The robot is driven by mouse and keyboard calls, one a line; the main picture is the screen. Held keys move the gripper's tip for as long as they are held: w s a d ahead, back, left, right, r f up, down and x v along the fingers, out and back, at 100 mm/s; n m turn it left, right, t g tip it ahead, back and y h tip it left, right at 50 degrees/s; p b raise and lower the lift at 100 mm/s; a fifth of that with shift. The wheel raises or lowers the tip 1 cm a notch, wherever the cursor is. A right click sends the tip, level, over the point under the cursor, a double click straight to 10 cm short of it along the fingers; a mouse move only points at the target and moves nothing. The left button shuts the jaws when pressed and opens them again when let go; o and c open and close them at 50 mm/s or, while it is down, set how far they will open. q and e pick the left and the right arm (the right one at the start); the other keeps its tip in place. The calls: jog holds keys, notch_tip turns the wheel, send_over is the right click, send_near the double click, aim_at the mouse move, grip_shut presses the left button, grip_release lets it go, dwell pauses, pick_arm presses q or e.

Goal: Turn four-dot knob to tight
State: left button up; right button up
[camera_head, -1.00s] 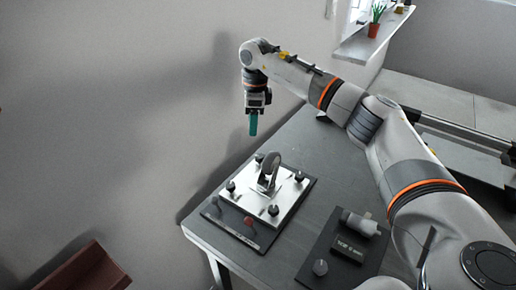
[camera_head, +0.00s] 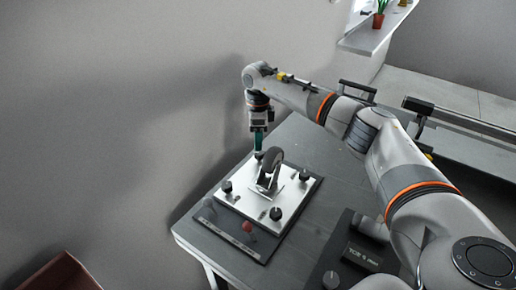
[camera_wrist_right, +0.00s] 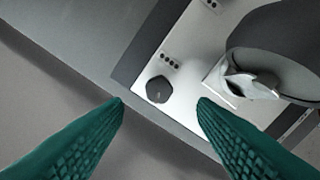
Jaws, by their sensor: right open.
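A white plate (camera_head: 245,193) with dark knobs at its corners lies on a dark base on the table. In the right wrist view, a black faceted knob (camera_wrist_right: 157,89) sits at a plate corner beside a short row of dots (camera_wrist_right: 170,58), which looks like the four-dot mark. My right gripper (camera_head: 257,150) points down over the plate's far corner, and its teal fingers partly hide the knob there. In the wrist view my right gripper (camera_wrist_right: 162,101) is open, the knob showing between and beyond the fingertips, apparently untouched. My left gripper is out of view.
A caster wheel (camera_head: 272,168) stands upright on the plate, close to the right gripper. A dark block (camera_head: 362,253) lies to the right.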

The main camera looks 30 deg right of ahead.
jog(key=shift+w+f, duration=0.1)
jog(key=shift+f, duration=2.7)
jog(key=c, duration=1)
